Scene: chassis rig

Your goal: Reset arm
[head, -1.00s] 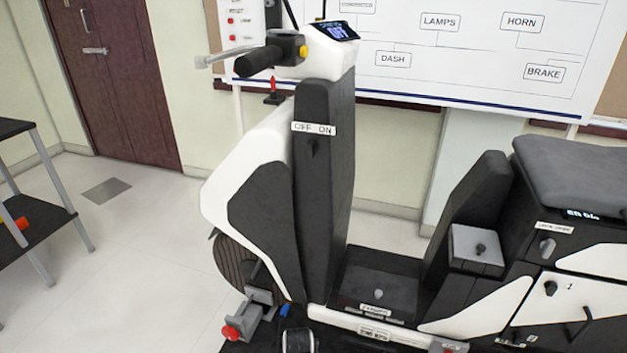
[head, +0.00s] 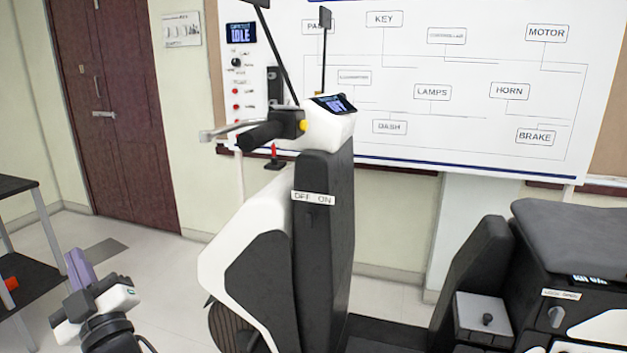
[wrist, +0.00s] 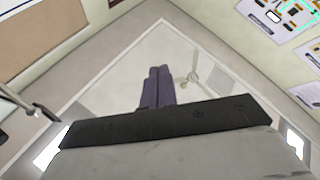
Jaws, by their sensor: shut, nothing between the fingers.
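My gripper (head: 77,268) is at the lower left of the head view, raised to the left of the scooter rig, with its purple fingers pointing up. The fingers are together and nothing is between them. In the wrist view the shut fingers (wrist: 158,88) point toward the ceiling (wrist: 215,75), and no object is near them. The black and white scooter rig (head: 265,250) stands in the middle, apart from the gripper.
A dark shelf unit (head: 30,262) stands at the left edge, near my gripper. A brown door (head: 130,110) is behind it. A whiteboard (head: 460,65) with labelled boxes hangs behind the rig. The seat (head: 575,235) is at the right.

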